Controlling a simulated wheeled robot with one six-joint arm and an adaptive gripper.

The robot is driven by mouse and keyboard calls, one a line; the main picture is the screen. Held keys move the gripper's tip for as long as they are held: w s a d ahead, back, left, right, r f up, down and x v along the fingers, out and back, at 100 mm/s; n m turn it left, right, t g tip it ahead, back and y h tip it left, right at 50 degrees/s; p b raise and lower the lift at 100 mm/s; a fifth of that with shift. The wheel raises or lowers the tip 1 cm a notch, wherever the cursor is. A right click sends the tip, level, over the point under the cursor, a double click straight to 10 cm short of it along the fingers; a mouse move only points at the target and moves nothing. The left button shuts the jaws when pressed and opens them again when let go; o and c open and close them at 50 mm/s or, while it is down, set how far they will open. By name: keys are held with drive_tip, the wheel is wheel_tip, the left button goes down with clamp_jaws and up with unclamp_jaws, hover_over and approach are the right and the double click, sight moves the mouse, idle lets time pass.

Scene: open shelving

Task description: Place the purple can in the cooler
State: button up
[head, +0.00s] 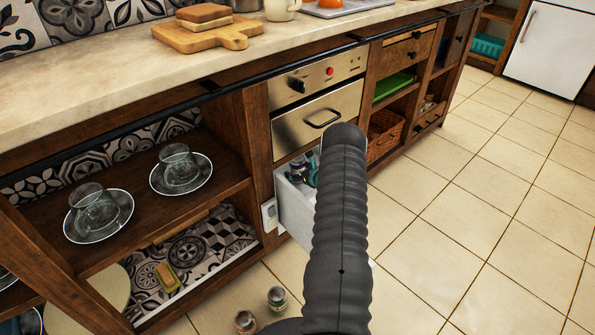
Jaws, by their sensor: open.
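I cannot make out a purple can in the head view. A white open-topped box or drawer (292,207) sits below the oven, holding small dark and teal items; I cannot tell whether it is the cooler. My dark ridged arm stands in front of it and hides its right part. Two small jars or cans (277,298) (245,321) stand low at the bottom, one greenish and one reddish-brown. My gripper does not show.
A steel oven (318,117) is set under the stone counter (110,75). Glasses on saucers (182,172) stand on the left shelf. A wooden board (232,37) with a sandwich lies on the counter. A white appliance (556,45) is far right. The tiled floor (480,200) is clear.

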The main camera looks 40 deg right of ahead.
drive_tip(key=v, duration=1.2)
drive_tip(key=shift+r, duration=0.15)
idle(0.7)
